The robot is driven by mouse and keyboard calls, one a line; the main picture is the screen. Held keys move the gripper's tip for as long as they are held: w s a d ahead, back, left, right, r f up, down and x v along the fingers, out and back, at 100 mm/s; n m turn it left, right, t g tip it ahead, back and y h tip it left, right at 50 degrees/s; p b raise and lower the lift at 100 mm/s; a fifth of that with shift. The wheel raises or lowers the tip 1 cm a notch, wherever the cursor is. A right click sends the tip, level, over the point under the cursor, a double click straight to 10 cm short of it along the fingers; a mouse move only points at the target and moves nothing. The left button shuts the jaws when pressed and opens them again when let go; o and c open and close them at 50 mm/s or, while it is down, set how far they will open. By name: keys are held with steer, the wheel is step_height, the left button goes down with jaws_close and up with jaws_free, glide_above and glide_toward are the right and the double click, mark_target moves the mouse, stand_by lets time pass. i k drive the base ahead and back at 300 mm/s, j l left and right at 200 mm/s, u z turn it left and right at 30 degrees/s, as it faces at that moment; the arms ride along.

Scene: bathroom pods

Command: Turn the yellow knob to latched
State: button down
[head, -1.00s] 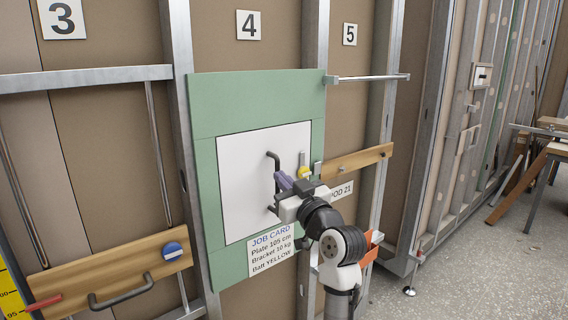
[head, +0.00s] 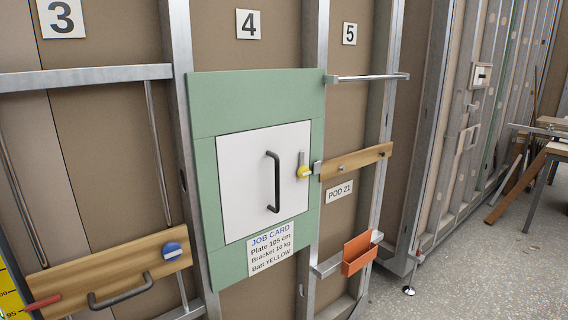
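The yellow knob (head: 303,172) sits at the right edge of the white hatch door (head: 240,190), beside a small grey upright lever or tab (head: 301,157) and a metal catch (head: 317,168). The door lies flush in the green panel (head: 255,95) and carries a dark vertical handle (head: 276,182). The picture is too small to tell exactly how the knob is turned. My gripper is out of view; nothing covers the knob or the door.
A wooden rail (head: 355,161) with pegs is right of the knob. An orange bin (head: 359,254) hangs lower right. A board with a blue knob (head: 173,250) is at lower left. A metal bar (head: 367,78) sticks out at upper right. The floor at right is open.

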mark_target(304, 172)
steer(key=i+l, duration=0.25)
steer(key=i, duration=0.15)
steer(key=i+l+u, duration=0.1)
steer(key=i+l, duration=0.2)
steer(key=i, duration=0.15)
